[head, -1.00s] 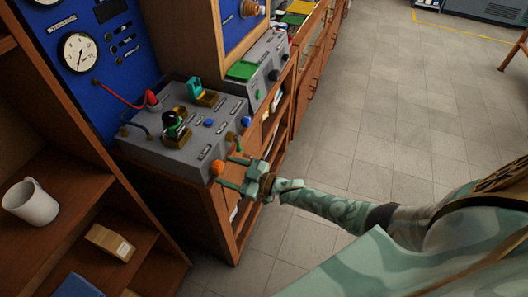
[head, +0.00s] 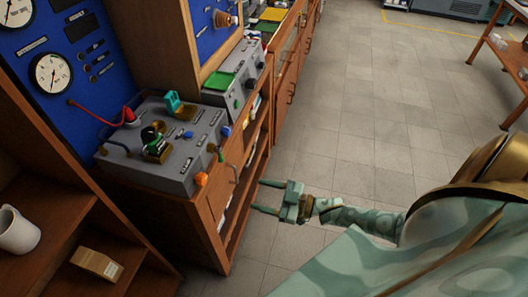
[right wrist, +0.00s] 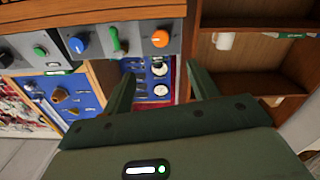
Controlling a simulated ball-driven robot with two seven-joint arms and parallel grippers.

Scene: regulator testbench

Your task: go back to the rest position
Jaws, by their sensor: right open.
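My right gripper (head: 272,197) is open and empty in the head view. It is in the air to the right of the wooden bench (head: 212,208), apart from it. In the right wrist view its two fingers (right wrist: 162,92) stand apart with nothing between them. The grey regulator box (head: 178,172) sits on the bench with an orange knob (head: 201,179), a blue knob and a teal switch on it. The orange knob also shows in the right wrist view (right wrist: 160,39). My left gripper is not in view.
A shelf (head: 60,224) at the left holds a white mug (head: 17,231) and a small box (head: 97,265). A second grey box (head: 233,86) stands farther along the bench. The tiled floor (head: 370,125) to the right is clear. A wooden table (head: 505,60) stands at the far right.

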